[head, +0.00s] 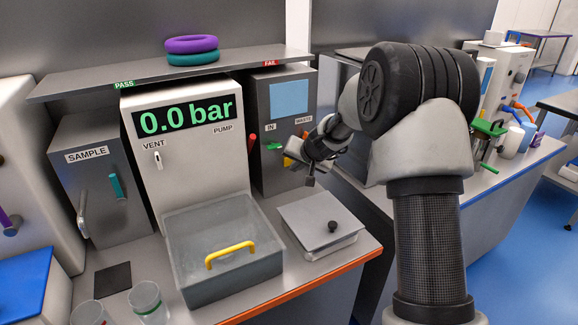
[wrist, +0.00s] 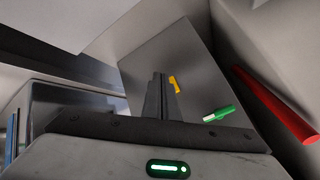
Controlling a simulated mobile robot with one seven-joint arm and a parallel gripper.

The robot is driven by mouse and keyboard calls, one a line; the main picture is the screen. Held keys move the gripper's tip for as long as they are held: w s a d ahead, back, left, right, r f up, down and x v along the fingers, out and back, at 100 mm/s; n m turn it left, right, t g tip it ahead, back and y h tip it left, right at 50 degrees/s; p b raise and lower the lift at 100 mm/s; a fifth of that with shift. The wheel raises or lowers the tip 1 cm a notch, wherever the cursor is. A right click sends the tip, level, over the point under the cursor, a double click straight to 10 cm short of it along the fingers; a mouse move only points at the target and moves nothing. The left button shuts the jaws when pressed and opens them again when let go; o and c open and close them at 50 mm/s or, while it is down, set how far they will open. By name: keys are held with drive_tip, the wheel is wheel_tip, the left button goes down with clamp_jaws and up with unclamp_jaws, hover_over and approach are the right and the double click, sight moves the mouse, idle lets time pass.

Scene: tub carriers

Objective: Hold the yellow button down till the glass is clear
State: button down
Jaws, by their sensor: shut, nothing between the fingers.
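The yellow button (head: 288,161) is on the front of a dark grey unit, low on its right side, partly behind my gripper. In the wrist view the button (wrist: 173,83) shows just right of the fingertips; I cannot tell whether they touch it. My gripper (head: 297,152) is at the unit's front, shut and empty. In the wrist view its dark fingers (wrist: 158,78) are together. A plain pale blue pane (head: 289,98) is in the upper front of the same unit and looks like the glass. The wrist view does not show it.
A green lever (head: 274,147) under the IN label and a red handle (head: 253,140) are close left of my gripper. The pump (head: 190,170) reads 0.0 bar. A lidded box (head: 318,222) and a tub with yellow handle (head: 190,285) stand in front below.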

drive_tip(key=s+b, duration=0.1)
drive_tip(key=s+d+b, duration=0.1)
drive_tip(key=s+b, duration=0.1)
drive_tip(key=s+d+b, duration=0.1)
drive_tip(key=shift+s+b, duration=0.3)
drive_tip(key=shift+s, duration=0.05)
idle(0.4)
